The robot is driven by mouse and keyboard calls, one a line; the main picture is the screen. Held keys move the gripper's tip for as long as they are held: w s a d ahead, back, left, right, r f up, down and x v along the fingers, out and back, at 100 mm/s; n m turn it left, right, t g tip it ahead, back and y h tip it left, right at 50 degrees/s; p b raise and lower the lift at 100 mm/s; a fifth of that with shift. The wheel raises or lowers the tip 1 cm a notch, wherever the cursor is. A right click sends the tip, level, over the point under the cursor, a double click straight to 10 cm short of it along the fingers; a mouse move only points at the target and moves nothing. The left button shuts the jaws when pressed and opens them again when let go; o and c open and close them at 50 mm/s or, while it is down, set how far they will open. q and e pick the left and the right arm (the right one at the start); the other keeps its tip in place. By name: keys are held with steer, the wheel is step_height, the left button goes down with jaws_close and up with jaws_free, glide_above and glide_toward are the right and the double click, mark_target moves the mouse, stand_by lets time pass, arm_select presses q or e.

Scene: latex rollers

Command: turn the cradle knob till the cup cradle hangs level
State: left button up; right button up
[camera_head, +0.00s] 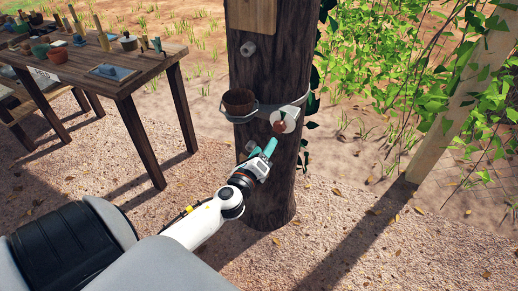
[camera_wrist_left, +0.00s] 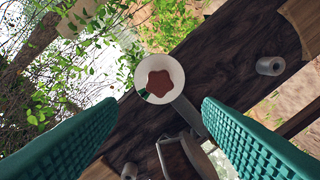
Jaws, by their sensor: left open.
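The cradle knob (camera_head: 279,126) is a reddish-brown, star-shaped knob on a pale round disc at the right front of the post. In the left wrist view the knob (camera_wrist_left: 160,84) faces me, ahead of the gap between the fingers. The cup cradle (camera_head: 240,118) is a grey metal ring on the post's left side, holding a brown cup (camera_head: 239,101). I cannot tell whether it hangs level. My left gripper (camera_head: 269,147) is just below the knob, its teal fingers open and empty, apart from the knob in the left wrist view (camera_wrist_left: 160,105). My right gripper is out of view.
The thick dark wooden post (camera_head: 262,60) carries a grey metal band (camera_head: 294,107) and a grey peg (camera_head: 248,49). A wooden table (camera_head: 120,75) with pots and tools stands at left. Leafy vines (camera_head: 405,75) and a pale fence post (camera_head: 460,90) are at right.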

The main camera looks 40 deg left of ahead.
arm_select(q)
steer(key=v, duration=0.3)
stand_by(0.5)
steer(key=s+d+f+n+g+h+p, duration=0.1)
steer(key=s+f+n+g, duration=0.25)
steer(key=f, duration=0.65)
steer(key=s+d+f+n+g+p, duration=0.1)
steer(key=s+f+n+g, duration=0.25)
steer(key=f, duration=0.65)
steer(key=s+f+n+g+h+p, duration=0.1)
steer(key=s+f+n+g, duration=0.3)
steer(key=f, duration=0.7)
steer(key=s+d+f+n+g+p, duration=0.1)
steer(key=s+d+f+n+g, duration=0.1)
steer(key=s, duration=0.7)
steer(key=s+d+f+n+g+h, duration=0.1)
steer(key=s+d+f+n, duration=0.3)
steer(key=s+f, duration=0.3)
steer(key=s+d+f+n+g+h+p, duration=0.1)
steer(key=s+d+f+n+g, duration=0.1)
steer(key=s, duration=1)
step_height(320, 180, down, 3)
steer(key=shift+s+d+f+n+g+p, duration=0.1)
steer(key=shift+s+d+n+g+p, duration=0.4)
steer(key=shift+n, duration=0.6)
steer(key=shift+w+d, duration=0.1)
